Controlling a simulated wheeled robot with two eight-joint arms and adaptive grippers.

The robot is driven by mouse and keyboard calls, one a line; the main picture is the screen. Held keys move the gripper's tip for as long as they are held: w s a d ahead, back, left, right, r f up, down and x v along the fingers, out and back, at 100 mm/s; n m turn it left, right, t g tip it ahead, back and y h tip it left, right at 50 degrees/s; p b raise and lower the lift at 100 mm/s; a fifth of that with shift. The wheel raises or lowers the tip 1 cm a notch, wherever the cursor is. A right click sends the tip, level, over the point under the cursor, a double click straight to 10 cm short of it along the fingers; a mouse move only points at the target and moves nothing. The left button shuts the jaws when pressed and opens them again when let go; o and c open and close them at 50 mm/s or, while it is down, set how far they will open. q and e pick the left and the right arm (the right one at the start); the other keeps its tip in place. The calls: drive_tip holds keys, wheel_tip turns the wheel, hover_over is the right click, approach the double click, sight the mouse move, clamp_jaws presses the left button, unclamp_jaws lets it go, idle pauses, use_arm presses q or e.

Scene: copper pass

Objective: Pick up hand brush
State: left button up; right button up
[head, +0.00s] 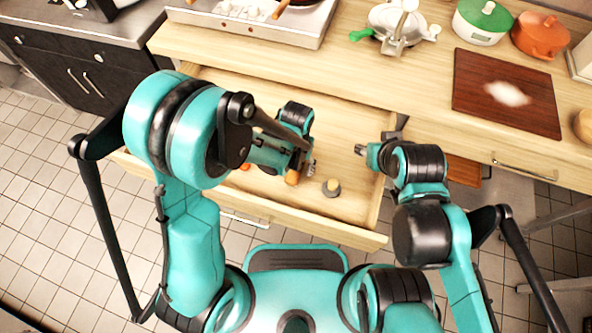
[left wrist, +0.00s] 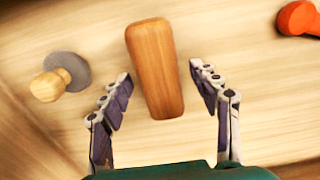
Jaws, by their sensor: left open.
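The hand brush shows as a tapered wooden handle (left wrist: 155,70) in the left wrist view; no bristles show. In the head view its wooden end (head: 292,178) is in the open drawer, partly hidden by my left arm. My left gripper (left wrist: 160,76) is open, with its fingers on either side of the handle and gaps showing on both sides. In the head view the left gripper (head: 305,165) reaches down into the drawer. My right gripper (head: 362,150) is over the drawer's right side, small in view; its jaw state is unclear.
In the drawer (head: 352,112), a grey disc tool with a wooden knob (left wrist: 62,76) lies to the left in the wrist view, and an orange item (left wrist: 297,18) at upper right. The counter (head: 425,95) behind holds a cutting board (head: 508,88), pots and a stove.

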use_arm(q)
drive_tip(key=shift+r, duration=0.1)
drive_tip(key=shift+c, duration=0.6)
drive_tip(key=c, duration=1.2)
use_arm(e)
drive_tip(key=shift+r, duration=0.1)
